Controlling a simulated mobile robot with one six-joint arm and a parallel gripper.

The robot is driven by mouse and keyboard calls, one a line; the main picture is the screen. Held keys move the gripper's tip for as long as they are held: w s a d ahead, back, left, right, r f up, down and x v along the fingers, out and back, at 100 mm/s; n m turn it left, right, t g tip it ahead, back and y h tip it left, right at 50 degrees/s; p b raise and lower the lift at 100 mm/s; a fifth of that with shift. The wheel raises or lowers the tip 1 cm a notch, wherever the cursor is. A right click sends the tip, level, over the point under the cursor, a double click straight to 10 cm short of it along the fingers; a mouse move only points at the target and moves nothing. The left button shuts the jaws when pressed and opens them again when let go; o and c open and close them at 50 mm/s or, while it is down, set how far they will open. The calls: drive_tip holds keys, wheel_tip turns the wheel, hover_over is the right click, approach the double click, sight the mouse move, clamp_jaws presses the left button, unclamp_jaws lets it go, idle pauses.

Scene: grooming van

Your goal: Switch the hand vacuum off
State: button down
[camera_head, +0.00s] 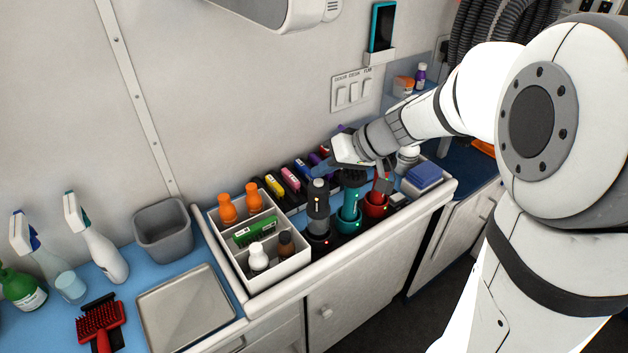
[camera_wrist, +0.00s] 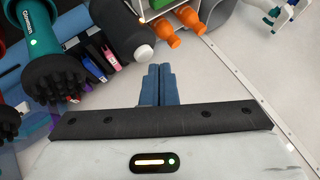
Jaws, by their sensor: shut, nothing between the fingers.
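Several upright handheld devices stand in round docks on the counter; I cannot tell for sure which is the hand vacuum. In the wrist view the fingertips (camera_wrist: 158,68) are near a dark rounded top (camera_wrist: 122,35).
A white divided caddy (camera_head: 276,264) with orange bottles, a green box and small bottles stands left of the devices. Colourful clippers (camera_head: 291,178) line the wall behind. A blue box (camera_head: 424,174) is at the right. Wall switches (camera_head: 353,92) are above.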

wheel_tip(320, 180, up, 6)
drive_tip(key=shift+p, duration=1.05)
drive_tip(key=s+d+f+m+h, duration=0.2)
drive_tip(key=s+d+h, duration=0.2)
drive_tip(key=s, duration=0.5)
drive_tip(key=s+d+f+m+h, duration=0.2)
drive_tip(key=s+d+m+h, duration=0.1)
drive_tip(key=s+d, duration=0.5)
drive_tip(key=shift+s+d+f+h, duration=0.2)
drive_tip(key=shift+s+f+h, duration=0.1)
drive_tip(key=shift+s+h, duration=0.55)
